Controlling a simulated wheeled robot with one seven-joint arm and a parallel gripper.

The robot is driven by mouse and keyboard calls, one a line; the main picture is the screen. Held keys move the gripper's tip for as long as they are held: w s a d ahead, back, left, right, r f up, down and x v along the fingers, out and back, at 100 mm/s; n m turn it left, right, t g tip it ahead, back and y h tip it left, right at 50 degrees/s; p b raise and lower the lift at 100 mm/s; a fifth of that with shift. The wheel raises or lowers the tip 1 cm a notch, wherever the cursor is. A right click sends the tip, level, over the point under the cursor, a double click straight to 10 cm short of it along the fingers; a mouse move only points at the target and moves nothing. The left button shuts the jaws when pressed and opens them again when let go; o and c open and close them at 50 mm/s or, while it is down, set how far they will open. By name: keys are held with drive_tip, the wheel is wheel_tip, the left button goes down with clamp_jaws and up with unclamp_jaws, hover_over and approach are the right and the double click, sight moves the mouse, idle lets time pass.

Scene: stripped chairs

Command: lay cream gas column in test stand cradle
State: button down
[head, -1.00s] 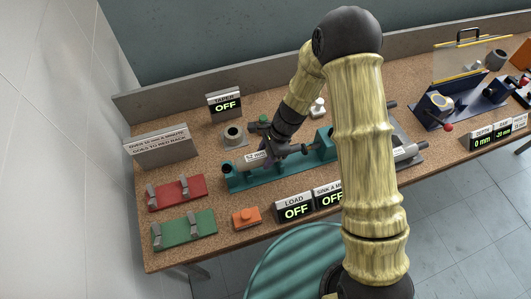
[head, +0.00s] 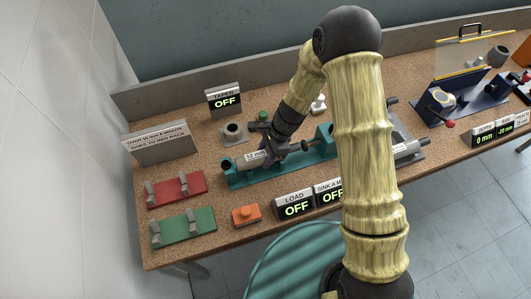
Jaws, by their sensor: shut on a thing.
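The test stand (head: 236,180) is a long teal fixture lying along the middle of the bench, with raised end blocks. A 52 mm label (head: 257,155) shows at its left part. My gripper (head: 270,145) is dark, points down and left, and is over the left-middle of the stand. A small pale object (head: 318,104) stands behind the stand, partly beside my arm.
A grey socket (head: 233,132) and the TAPER sign (head: 225,99) are behind the stand. A red rack (head: 177,191), a green rack (head: 183,227) and an orange block (head: 245,215) are front left. The LOAD sign (head: 295,204) stands in front. Blue fixtures (head: 455,105) are at right.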

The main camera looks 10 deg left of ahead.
drive_tip(key=shift+f, duration=0.3)
drive_tip(key=c, duration=0.7)
unclamp_jaws()
drive_tip(key=shift+o, duration=0.2)
drive_tip(key=b+v, duration=0.1)
drive_tip(key=v, duration=1.6)
drive_tip(key=shift+r, duration=0.25)
drive_tip(key=s+d+r+n+t+h, duration=0.2)
drive_tip(key=s+d+n, duration=0.3)
drive_tip(key=d, duration=0.5)
drive_tip(key=s+d+r+n+t+h, duration=0.2)
drive_tip(key=s+d+n, duration=0.3)
drive_tip(key=d, duration=0.4)
drive_tip(key=shift+s+d+r+n+t, duration=0.3)
drive_tip(key=shift+n+t, duration=0.2)
drive_tip(key=shift+n, duration=0.4)
